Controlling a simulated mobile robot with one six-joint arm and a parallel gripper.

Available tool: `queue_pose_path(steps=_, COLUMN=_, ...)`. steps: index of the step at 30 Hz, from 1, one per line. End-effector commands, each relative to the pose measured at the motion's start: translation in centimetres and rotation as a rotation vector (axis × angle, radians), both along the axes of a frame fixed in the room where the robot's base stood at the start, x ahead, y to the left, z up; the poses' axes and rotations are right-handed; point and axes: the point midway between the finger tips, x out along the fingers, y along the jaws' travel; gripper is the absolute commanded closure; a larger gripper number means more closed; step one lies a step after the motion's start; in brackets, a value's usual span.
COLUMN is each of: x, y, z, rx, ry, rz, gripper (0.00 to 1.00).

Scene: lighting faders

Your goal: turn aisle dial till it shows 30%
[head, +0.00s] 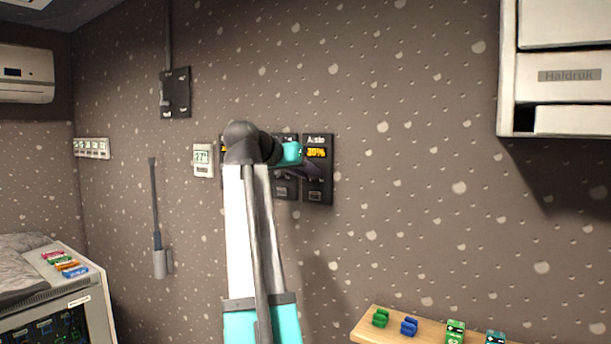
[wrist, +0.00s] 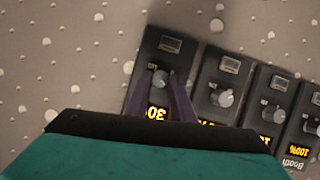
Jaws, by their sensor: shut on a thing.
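The aisle dial panel (head: 326,170) is the rightmost in a row of dark panels on the wall. Its amber display (head: 316,153) reads 30%. In the wrist view the same panel (wrist: 192,62) is upside down, with its display (wrist: 155,113) showing "30" and the rest covered by my gripper. My gripper (wrist: 161,74) has its two dark fingers closed on the grey knob (wrist: 147,65) of the aisle dial. In the head view my arm partly hides the row of panels, and the knob itself is hidden.
Similar dials stand close beside it, with one knob (wrist: 222,98) nearest in the wrist view. A thermostat (head: 203,160) is left of my arm. A white cabinet (head: 560,75) hangs at upper right. A wooden shelf (head: 372,333) with small coloured items is below.

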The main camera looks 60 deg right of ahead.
Motion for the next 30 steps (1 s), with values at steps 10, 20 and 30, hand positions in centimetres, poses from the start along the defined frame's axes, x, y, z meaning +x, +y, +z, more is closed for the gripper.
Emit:
queue_pose_path(steps=10, x=-0.1, y=-0.2, z=0.3, rx=-0.009, ry=-0.001, rz=0.000, gripper=1.00)
queue_pose_path(steps=20, x=0.0, y=-0.1, z=0.1, rx=-0.004, ry=-0.001, rz=0.000, gripper=0.59)
queue_pose_path(steps=30, x=0.1, y=1.1, z=0.5, rx=-0.003, ry=-0.002, rz=0.002, gripper=0.59)
